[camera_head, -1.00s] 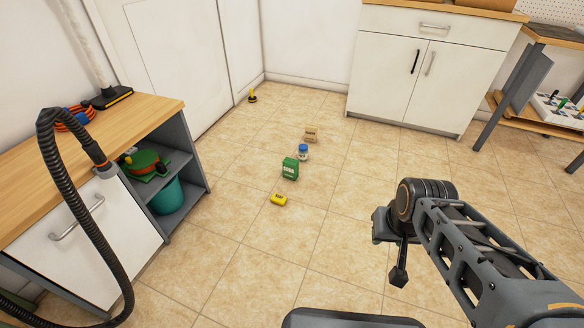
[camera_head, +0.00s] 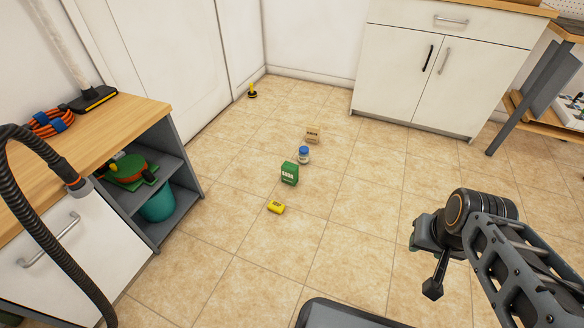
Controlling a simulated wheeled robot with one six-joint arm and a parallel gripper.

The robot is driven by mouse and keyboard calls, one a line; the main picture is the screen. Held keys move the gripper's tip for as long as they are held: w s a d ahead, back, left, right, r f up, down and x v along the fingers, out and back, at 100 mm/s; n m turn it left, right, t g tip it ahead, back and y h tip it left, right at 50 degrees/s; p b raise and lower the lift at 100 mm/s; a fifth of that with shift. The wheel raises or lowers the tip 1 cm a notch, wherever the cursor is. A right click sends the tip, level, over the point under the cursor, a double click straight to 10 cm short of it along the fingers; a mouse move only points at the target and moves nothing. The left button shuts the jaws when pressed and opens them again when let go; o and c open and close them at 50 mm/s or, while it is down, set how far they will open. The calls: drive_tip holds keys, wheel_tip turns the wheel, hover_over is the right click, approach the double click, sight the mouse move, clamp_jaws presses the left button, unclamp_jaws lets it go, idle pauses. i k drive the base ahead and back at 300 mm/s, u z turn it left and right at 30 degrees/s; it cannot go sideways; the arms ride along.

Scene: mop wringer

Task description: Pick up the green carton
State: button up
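The green carton (camera_head: 289,174) stands upright on the tiled floor near the middle of the view, with pale lettering on its front. A small yellow box (camera_head: 276,207) lies in front of it. A white jar with a blue lid (camera_head: 303,155) stands just behind it, and a tan box (camera_head: 313,135) stands farther back. My gripper (camera_head: 433,289) hangs at the right of the view, well apart from the carton. Its fingers are seen from a poor angle, so whether they are open or shut does not show.
A wooden-topped workbench (camera_head: 110,125) with grey shelves and a teal bucket (camera_head: 158,203) stands at the left, with a black hose (camera_head: 52,240) in front. A white cabinet (camera_head: 440,75) stands at the back right. The floor between my arm and the carton is clear.

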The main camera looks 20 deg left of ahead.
sight(290, 172)
drive_tip(key=z, duration=0.05)
drive_tip(key=i, duration=2.7)
drive_tip(key=u, duration=4.15)
drive_tip(key=i, duration=0.55)
